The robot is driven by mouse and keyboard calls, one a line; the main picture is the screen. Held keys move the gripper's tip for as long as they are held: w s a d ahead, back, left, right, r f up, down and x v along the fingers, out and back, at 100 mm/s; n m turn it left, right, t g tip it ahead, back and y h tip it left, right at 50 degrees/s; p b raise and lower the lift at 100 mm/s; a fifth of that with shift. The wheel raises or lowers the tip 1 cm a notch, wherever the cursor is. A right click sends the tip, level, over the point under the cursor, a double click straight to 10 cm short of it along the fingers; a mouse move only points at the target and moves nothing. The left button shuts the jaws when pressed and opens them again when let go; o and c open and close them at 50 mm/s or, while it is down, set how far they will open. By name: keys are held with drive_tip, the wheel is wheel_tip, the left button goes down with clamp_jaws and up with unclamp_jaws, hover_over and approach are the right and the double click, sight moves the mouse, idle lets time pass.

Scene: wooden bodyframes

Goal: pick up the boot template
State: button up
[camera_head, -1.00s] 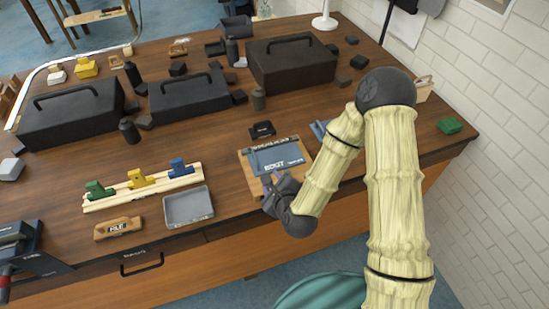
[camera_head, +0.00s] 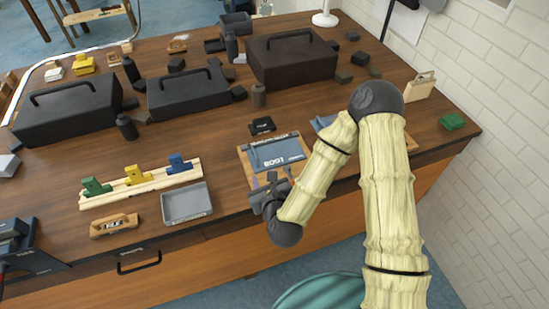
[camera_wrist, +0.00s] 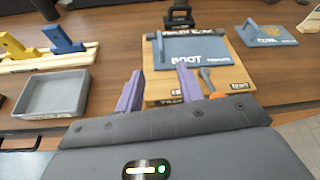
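The boot template (camera_head: 276,153) is a flat blue-grey plate with "BOOT" lettering. It lies on a wooden board (camera_head: 247,171) near the table's front edge. In the wrist view the boot template (camera_wrist: 190,53) is just beyond my fingers, with its lettering facing me. My gripper (camera_head: 270,180) is at the near side of the board. In the wrist view its two purple fingers (camera_wrist: 142,92) are apart, with nothing seen between them. The fingertips appear short of the template. My arm covers part of the right side in the head view.
A grey tray (camera_head: 187,204) and a rack with green, yellow and blue pieces (camera_head: 139,186) stand left. A tool with an orange end (camera_wrist: 213,93) lies on the board's near right.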

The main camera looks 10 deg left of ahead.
sight(256, 155)
drive_tip(key=shift+w+a+f+b, duration=0.1)
drive_tip(key=shift+w+f+b, duration=0.25)
drive_tip(key=shift+b, duration=0.9)
drive_tip(key=shift+w+b, duration=0.15)
drive_tip(key=shift+b, duration=0.65)
drive_tip(key=b, duration=0.5)
drive_tip(key=shift+w+a+f, duration=0.1)
drive_tip(key=shift+a+f, duration=0.1)
drive_tip(key=shift+a, duration=0.05)
drive_tip(key=p+x, duration=0.1)
drive_tip(key=x, duration=0.3)
drive_tip(key=p+x, duration=0.1)
drive_tip(key=x, duration=0.4)
drive_tip(key=shift+r, duration=0.25)
drive_tip(key=shift+w+a+f, duration=0.15)
drive_tip(key=shift+w+f, duration=0.1)
drive_tip(key=shift+w, duration=0.05)
drive_tip(key=shift+p, duration=0.3)
drive_tip(key=shift+w+a+p, duration=0.2)
drive_tip(key=shift+w+p, duration=0.15)
drive_tip(key=shift+w, duration=0.1)
drive_tip(key=shift+p+x, duration=0.7)
drive_tip(key=shift+x, duration=1.5)
drive_tip(key=shift+d, duration=0.1)
drive_tip(key=shift+c, duration=0.2)
